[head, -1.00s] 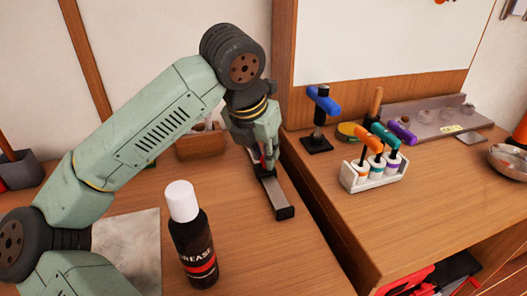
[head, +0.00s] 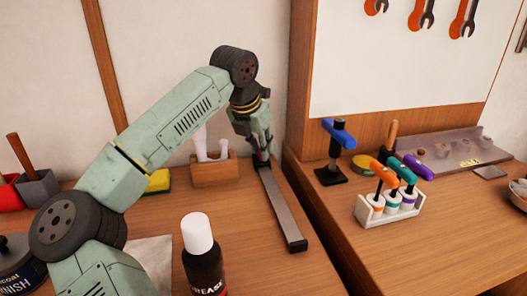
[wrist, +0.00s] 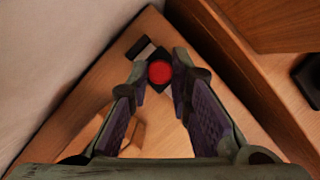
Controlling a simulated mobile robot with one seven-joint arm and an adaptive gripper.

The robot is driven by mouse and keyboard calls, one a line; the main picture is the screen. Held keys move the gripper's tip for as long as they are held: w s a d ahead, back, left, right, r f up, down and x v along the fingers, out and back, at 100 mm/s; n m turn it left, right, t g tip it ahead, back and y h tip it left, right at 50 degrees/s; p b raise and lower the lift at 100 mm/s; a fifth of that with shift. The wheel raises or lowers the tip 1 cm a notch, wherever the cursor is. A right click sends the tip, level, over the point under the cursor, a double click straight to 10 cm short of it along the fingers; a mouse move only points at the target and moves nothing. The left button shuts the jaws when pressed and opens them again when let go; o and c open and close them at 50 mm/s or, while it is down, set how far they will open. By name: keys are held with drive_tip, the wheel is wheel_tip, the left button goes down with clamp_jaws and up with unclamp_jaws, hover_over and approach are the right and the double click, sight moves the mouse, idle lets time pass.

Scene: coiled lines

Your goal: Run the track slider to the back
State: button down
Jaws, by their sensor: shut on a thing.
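The track (head: 281,205) is a long grey rail with dark end blocks, lying on the wooden bench and running from near the front right toward the wall. My gripper (head: 261,158) is over its far end, pointing down. In the wrist view, the slider's round red knob (wrist: 160,71) sits between my two fingertips (wrist: 160,76), which are shut on it. A dark base shows around the knob, and a black end block (wrist: 138,48) lies just beyond it. In the head view my fingers mostly hide the slider.
A wooden box (head: 214,171) with white items stands left of the track's far end, beside a yellow sponge (head: 157,181). A black spray bottle (head: 203,265) stands at the front. A second bench (head: 340,225) with a tool rack (head: 388,208) lies to the right.

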idle(0.3)
drive_tip(key=c, duration=1.5)
unclamp_jaws()
drive_tip(key=shift+o, duration=0.2)
drive_tip(key=v, duration=1.2)
